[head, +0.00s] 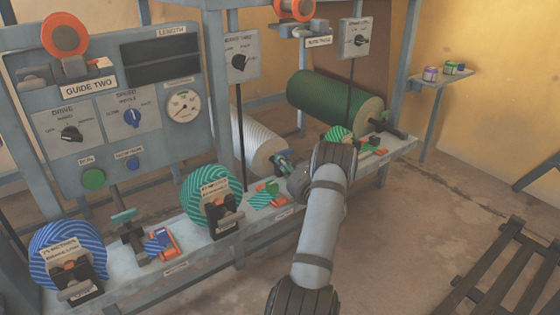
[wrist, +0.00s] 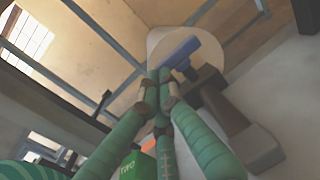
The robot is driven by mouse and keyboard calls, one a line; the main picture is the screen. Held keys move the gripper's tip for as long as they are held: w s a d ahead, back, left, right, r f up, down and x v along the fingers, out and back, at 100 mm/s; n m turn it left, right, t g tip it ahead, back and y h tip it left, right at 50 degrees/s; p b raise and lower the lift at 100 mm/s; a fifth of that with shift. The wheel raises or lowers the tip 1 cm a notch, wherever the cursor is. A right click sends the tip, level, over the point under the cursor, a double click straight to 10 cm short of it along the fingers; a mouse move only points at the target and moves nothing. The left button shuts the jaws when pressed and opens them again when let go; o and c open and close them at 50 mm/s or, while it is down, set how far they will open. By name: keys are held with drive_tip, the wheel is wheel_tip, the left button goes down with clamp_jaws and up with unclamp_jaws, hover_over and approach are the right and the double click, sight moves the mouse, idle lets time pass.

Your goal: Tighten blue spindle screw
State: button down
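The blue spindle screw (wrist: 180,52) shows in the wrist view as a blue T-shaped handle in front of a pale roll end. My gripper (wrist: 158,75) has long green fingers that converge, with their tips close together and nothing visible held between them. The tips are just left of the blue handle; I cannot tell whether they touch it. In the head view my gripper (head: 283,164) is at the near end of the white ribbed roll (head: 258,142); my wrist hides part of that area, and the blue handle is not clear there.
A dark bracket (wrist: 238,120) stands right of the fingers in the wrist view. The green roll (head: 330,105) lies to the right in the head view. A control panel (head: 125,105) and a striped teal roll (head: 203,190) stand left. Floor at right is partly clear beside a slatted rack (head: 505,275).

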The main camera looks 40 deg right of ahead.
drive_tip(key=shift+w+a+r+p, duration=0.1)
drive_tip(key=shift+w+a+p, duration=0.3)
drive_tip(key=shift+w+p, duration=1.05)
drive_tip(key=shift+p, duration=0.1)
drive_tip(key=shift+w, duration=0.2)
drive_tip(key=shift+s, duration=0.1)
drive_tip(key=v, duration=1.2)
drive_tip(key=x, duration=1.2)
